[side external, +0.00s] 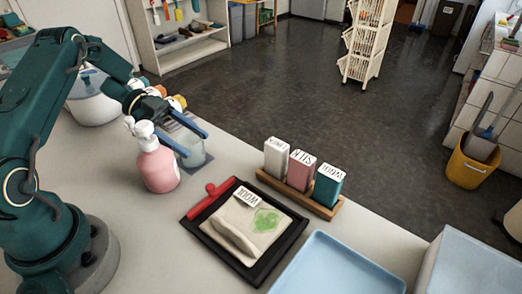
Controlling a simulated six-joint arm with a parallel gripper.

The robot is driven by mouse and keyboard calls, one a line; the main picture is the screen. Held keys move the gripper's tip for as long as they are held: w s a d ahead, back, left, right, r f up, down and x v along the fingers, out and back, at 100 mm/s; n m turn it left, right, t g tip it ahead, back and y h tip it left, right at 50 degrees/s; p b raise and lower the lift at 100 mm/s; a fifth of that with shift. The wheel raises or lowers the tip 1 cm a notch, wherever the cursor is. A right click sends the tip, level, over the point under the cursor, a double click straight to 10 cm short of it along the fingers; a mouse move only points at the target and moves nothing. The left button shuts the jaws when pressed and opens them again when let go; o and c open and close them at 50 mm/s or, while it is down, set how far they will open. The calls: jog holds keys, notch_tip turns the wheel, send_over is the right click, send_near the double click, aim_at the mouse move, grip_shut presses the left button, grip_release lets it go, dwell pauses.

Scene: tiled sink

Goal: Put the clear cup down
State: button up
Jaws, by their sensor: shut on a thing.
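The clear cup (195,153) is a see-through, pale vessel at the left of the side external view, just right of and partly behind a pink pump bottle (159,169). My gripper (196,145) has blue fingers and is shut on the clear cup, one finger on each side of it. The cup looks upright. I cannot tell whether its base touches the counter or is a little above it. The pink bottle hides part of the near finger and the gripper's lower side.
A black tray (190,214) with a beige cloth and a red-handled tool lies in front. A wooden rack (322,209) holds white, pink and teal boxes. A blue tray (318,262) is at lower right. A white round container (95,112) stands behind my arm.

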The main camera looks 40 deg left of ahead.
jog(key=shift+f, duration=0.15)
jog(key=o, duration=1.4)
jog(key=shift+c, duration=0.2)
jog(key=shift+s, duration=0.1)
jog(key=shift+v, duration=2.55)
